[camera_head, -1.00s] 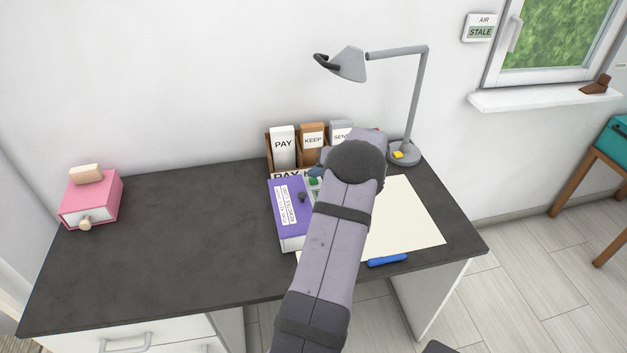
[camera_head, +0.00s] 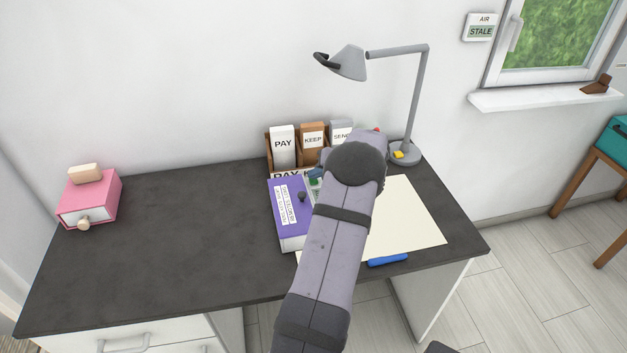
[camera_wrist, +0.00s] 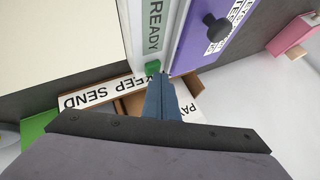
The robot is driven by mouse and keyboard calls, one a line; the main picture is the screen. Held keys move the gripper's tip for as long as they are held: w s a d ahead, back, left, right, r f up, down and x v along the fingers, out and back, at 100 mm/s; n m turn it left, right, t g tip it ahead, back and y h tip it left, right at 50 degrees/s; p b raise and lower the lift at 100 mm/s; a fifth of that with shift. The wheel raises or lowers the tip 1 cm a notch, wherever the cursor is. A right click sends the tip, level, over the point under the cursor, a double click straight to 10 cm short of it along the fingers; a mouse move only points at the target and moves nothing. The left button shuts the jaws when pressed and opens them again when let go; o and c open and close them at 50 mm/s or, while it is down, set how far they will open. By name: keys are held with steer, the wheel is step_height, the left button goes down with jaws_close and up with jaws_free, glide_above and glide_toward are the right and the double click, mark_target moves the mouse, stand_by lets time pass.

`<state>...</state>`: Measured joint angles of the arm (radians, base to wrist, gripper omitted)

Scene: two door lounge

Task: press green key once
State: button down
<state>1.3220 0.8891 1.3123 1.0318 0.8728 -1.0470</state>
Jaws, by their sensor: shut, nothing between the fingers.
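The green key (camera_wrist: 152,69) sits at the end of a pale device (camera_wrist: 182,20) whose display reads READY. In the head view the green key (camera_head: 313,182) shows only as a small patch beside my arm. My gripper (camera_wrist: 156,80) is shut and empty, its blue-grey fingertips right at the key's near edge in the wrist view. I cannot tell whether they touch it. My arm hides most of the device in the head view.
A purple box (camera_head: 291,230) with a dark knob adjoins the device. Behind stands a sorter with PAY (camera_head: 283,146), KEEP and SEND cards. The lamp (camera_head: 413,110) rises at the right. A paper sheet (camera_head: 412,220) and blue pen (camera_head: 388,260) lie nearby. The desk's left is mostly clear.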

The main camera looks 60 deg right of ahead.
steer(key=shift+f, duration=0.25)
steer(key=shift+r, duration=0.15)
stand_by(0.4)
steer(key=shift+r, duration=0.8)
steer(key=shift+r, duration=0.1)
steer(key=shift+r+p, duration=1.05)
steer(key=shift+r, duration=1.35)
